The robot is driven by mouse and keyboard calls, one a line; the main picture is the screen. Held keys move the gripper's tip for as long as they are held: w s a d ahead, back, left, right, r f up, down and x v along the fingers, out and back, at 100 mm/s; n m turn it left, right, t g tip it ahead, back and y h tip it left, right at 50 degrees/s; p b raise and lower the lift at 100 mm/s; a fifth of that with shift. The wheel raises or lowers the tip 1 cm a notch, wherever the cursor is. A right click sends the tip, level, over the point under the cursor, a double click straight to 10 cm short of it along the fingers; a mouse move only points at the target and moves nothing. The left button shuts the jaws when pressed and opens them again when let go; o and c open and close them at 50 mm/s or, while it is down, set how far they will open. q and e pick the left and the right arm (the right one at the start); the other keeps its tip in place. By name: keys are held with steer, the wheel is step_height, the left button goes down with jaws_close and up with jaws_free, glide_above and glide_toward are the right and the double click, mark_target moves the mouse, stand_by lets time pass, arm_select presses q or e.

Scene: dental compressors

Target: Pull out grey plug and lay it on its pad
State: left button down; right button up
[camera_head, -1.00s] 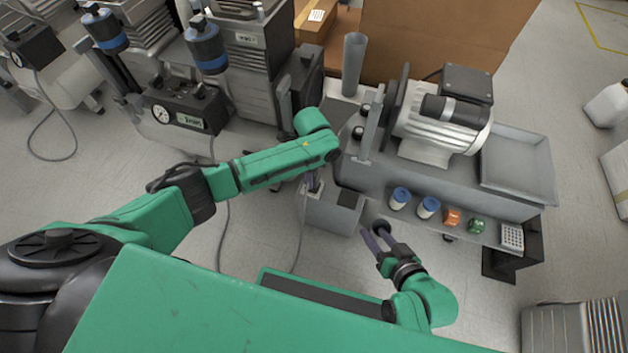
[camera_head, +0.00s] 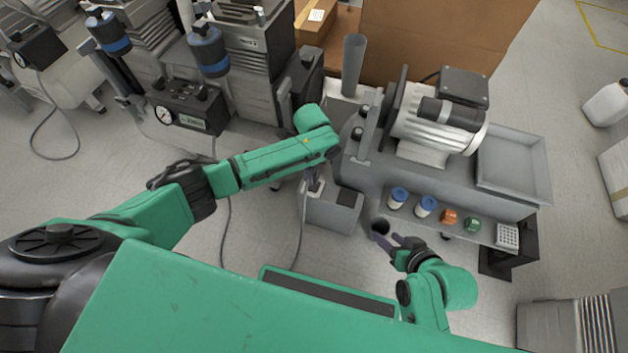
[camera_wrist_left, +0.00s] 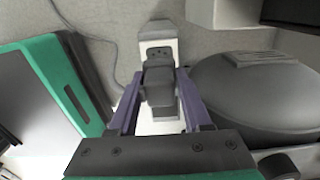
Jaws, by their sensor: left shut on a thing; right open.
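The grey plug (camera_wrist_left: 158,88) sits between the purple fingers of my left gripper (camera_wrist_left: 158,76), which is shut on it. Just beyond the plug is a white socket block (camera_wrist_left: 158,46); the plug overlaps its near end, and I cannot tell whether it is still seated. In the head view my left gripper (camera_head: 313,184) points down at the grey box (camera_head: 328,217), with the plug mostly hidden. A dark pad (camera_head: 346,198) lies on the box top, right of the gripper. My right gripper (camera_head: 392,239) is open and empty, to the lower right of the box.
A grey bench (camera_head: 425,183) with a motor (camera_head: 440,125) stands right of the box. Its front shelf holds blue-capped jars (camera_head: 398,197), an orange part (camera_head: 449,217) and a green part (camera_head: 472,224). A cable (camera_head: 301,235) hangs left of the box.

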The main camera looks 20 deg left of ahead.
arm_select(q)
steer(key=shift+r+p, duration=0.5)
arm_select(e)
steer(key=shift+s+d+r+g+h, duration=0.25)
steer(key=shift+d+r+g, duration=0.1)
steer(key=shift+d, duration=0.25)
steer(key=shift+s+d+r+g+h, duration=0.25)
steer(key=shift+d+r, duration=0.05)
steer(key=shift+d, duration=0.25)
